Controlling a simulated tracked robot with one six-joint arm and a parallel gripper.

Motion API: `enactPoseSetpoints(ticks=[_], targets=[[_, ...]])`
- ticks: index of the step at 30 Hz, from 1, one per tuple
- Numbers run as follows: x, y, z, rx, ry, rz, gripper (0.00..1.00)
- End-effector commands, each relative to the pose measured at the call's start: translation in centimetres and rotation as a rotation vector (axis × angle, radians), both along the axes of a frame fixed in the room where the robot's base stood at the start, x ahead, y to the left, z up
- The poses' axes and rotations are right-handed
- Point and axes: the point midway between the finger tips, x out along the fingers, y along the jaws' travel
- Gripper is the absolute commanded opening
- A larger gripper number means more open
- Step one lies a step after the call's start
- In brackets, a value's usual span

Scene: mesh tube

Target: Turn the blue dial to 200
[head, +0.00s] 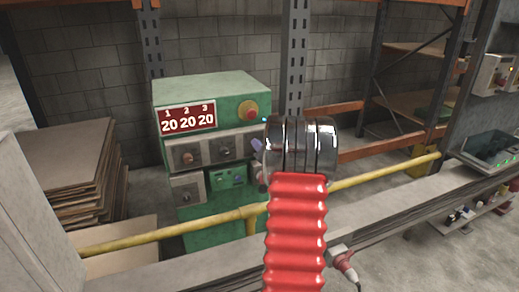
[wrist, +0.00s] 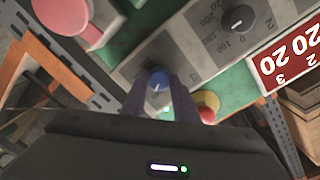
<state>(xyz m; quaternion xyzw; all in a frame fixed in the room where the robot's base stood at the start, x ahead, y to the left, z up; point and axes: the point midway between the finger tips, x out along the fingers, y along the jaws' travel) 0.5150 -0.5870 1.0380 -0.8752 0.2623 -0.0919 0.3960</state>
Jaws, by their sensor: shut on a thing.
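The blue dial (wrist: 158,80) is in the middle of the wrist view, on a grey plate of the green machine. My gripper (wrist: 160,92) is shut on the blue dial, with one finger on each side of it. In the head view the dial is hidden behind my arm. The green machine (head: 230,90) stands left of my arm there. Its red display (head: 188,119) reads 20 under each of 1, 2 and 3. The display also shows upside down in the wrist view (wrist: 287,55). The blue dial's own scale is not readable.
A black dial (wrist: 238,18) with a printed scale sits beside the blue one. A red button (head: 249,110) is at the machine's upper right. A yellow rail (head: 180,229) crosses in front of the machine. Stacked boards (head: 62,160) stand at left.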

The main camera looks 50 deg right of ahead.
Motion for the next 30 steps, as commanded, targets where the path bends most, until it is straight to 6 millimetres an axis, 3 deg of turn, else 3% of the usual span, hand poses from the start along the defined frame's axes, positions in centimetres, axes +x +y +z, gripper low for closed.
enactPoseSetpoints(ticks=[30], targets=[[-0.31, -0.42, -0.42, 0.823, -0.487, -0.007, 0.05]])
